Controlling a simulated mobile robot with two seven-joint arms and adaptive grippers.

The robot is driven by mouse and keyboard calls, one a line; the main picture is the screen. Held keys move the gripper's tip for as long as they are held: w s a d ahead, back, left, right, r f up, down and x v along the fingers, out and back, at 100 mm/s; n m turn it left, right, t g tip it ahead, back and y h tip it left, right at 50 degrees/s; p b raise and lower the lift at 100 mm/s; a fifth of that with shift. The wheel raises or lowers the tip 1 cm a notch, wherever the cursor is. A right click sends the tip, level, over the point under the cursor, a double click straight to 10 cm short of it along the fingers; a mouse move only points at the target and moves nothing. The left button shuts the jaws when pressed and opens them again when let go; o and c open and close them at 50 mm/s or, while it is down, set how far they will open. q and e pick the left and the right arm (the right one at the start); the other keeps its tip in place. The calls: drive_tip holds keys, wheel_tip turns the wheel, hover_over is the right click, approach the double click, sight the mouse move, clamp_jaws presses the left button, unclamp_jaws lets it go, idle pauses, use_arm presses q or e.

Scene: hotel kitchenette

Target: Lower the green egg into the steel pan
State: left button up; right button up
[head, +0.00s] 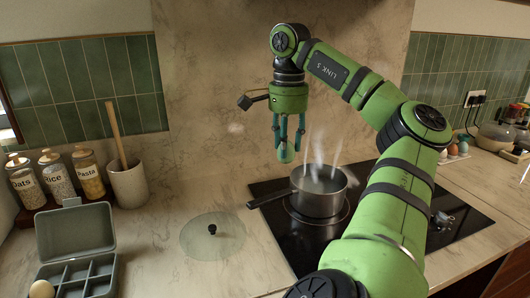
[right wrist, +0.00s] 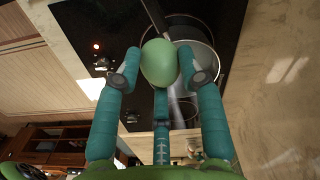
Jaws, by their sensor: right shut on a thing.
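My right gripper (head: 287,136) hangs fingers down above the hob, a little left of and above the steel pan (head: 318,203). It is shut on the green egg (right wrist: 159,62), which shows between the teal fingertips in the right wrist view. In the head view the egg (head: 286,152) is partly covered by the fingers. The pan stands uncovered on the black hob with its handle pointing left, and steam rises from it. The pan's rim (right wrist: 207,48) also shows behind the egg in the right wrist view. My left gripper is not in view.
A glass lid (head: 196,238) lies on the counter left of the hob. An open grey compartment box (head: 76,244) with a pale egg (head: 41,289) stands front left. Jars (head: 55,172) and a utensil crock (head: 128,184) stand behind. More eggs (head: 462,149) sit far right.

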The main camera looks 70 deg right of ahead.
drive_tip(key=s+d+f+p, duration=0.1)
drive_tip(key=s+d+f, duration=0.1)
drive_tip(key=s+d, duration=0.4)
drive_tip(key=shift+s+d, duration=0.25)
drive_tip(key=shift+d, duration=1.95)
drive_tip(key=shift+f, duration=0.1)
wheel_tip(320, 180, down, 9)
drive_tip(key=b, duration=0.8)
drive_tip(key=shift+f+b, duration=0.3)
drive_tip(key=shift+b, duration=0.05)
drive_tip(key=shift+f+b, duration=1.4)
drive_tip(key=shift+f, duration=0.15)
idle(0.7)
drive_tip(key=shift+d+f+b, duration=0.1)
drive_tip(key=shift+f+b, duration=0.45)
drive_tip(key=shift+f, duration=0.15)
